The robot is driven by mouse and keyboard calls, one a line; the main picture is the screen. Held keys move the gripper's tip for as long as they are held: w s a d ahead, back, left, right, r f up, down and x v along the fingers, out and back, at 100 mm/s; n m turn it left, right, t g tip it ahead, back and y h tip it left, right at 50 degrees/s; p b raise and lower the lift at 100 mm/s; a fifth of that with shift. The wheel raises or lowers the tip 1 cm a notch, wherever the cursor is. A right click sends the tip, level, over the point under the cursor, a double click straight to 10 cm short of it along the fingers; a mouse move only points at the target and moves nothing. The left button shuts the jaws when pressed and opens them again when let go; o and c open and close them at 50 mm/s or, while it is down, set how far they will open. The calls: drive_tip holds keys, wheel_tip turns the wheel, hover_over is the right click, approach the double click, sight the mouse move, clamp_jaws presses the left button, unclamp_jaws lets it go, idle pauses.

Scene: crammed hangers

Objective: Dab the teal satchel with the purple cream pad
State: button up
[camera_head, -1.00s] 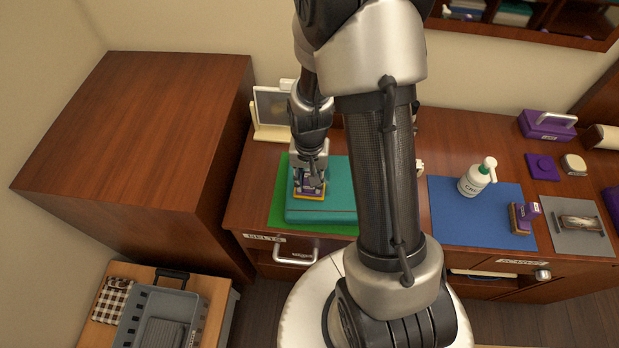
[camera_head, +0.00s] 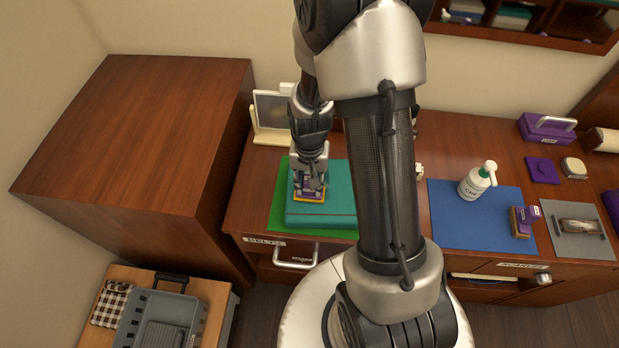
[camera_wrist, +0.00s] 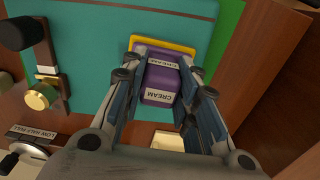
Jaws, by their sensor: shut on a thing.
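The teal satchel (camera_head: 336,207) lies flat on a green mat at the left part of the counter; its teal face also fills much of the wrist view (camera_wrist: 92,28). My gripper (camera_head: 309,182) is shut on the purple cream pad (camera_head: 305,195), above the left part of the satchel. In the wrist view the pad (camera_wrist: 160,80) sits between my two fingers, its yellow-edged base toward the teal face and its CREAM label showing. The base looks right at the satchel; I cannot tell whether it touches. My arm hides part of the satchel's right side.
A blue mat (camera_head: 455,225) to the right holds a pump bottle (camera_head: 475,182) and another purple-handled pad (camera_head: 522,220). A framed stand (camera_head: 272,112) is behind the satchel. A tall brown cabinet (camera_head: 130,130) stands left. The satchel's brass clasp (camera_wrist: 42,95) shows in the wrist view.

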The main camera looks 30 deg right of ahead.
drive_tip(key=shift+s+a, duration=0.15)
drive_tip(key=shift+s, duration=0.1)
drive_tip(key=shift+w, duration=0.15)
drive_tip(key=shift+w+d, duration=0.35)
drive_tip(key=shift+w, duration=0.2)
drive_tip(key=shift+s+a, duration=0.1)
drive_tip(key=shift+s, duration=0.1)
drive_tip(key=shift+s+a, duration=0.25)
drive_tip(key=shift+s, duration=0.25)
drive_tip(key=shift+r, duration=0.1)
